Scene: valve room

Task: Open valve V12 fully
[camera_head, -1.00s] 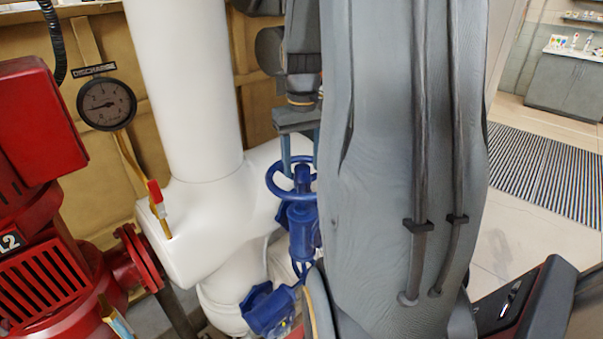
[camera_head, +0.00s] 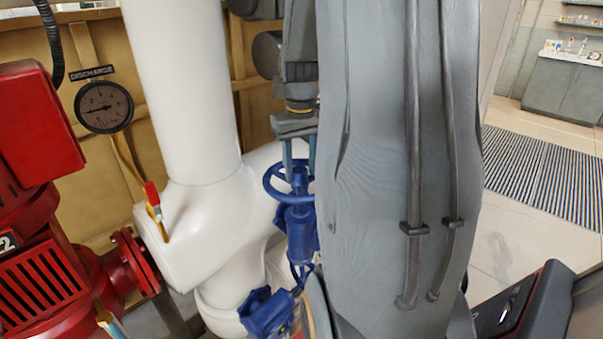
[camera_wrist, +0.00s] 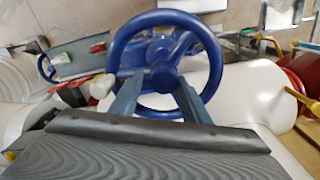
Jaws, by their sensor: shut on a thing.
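A blue handwheel (camera_head: 269,187) sits on a blue valve body (camera_head: 301,233) beside the white pipe in the head view. The wheel fills the upper middle of the wrist view (camera_wrist: 215,58), with its hub and spokes visible. My gripper (camera_head: 299,152) reaches down to the wheel from above in the head view. In the wrist view its two fingers (camera_wrist: 157,97) lie at the near part of the rim, on either side of the hub's line, and are shut on the wheel. My arm hides the valve's right side. I see no V12 tag.
The white pipe (camera_head: 185,90) stands left of the valve. A second blue fitting (camera_head: 267,312) sits below it. A red pump (camera_head: 40,130) and a gauge (camera_head: 104,106) marked DISCHARGE are at left. Open floor and a striped mat (camera_head: 545,170) lie at right.

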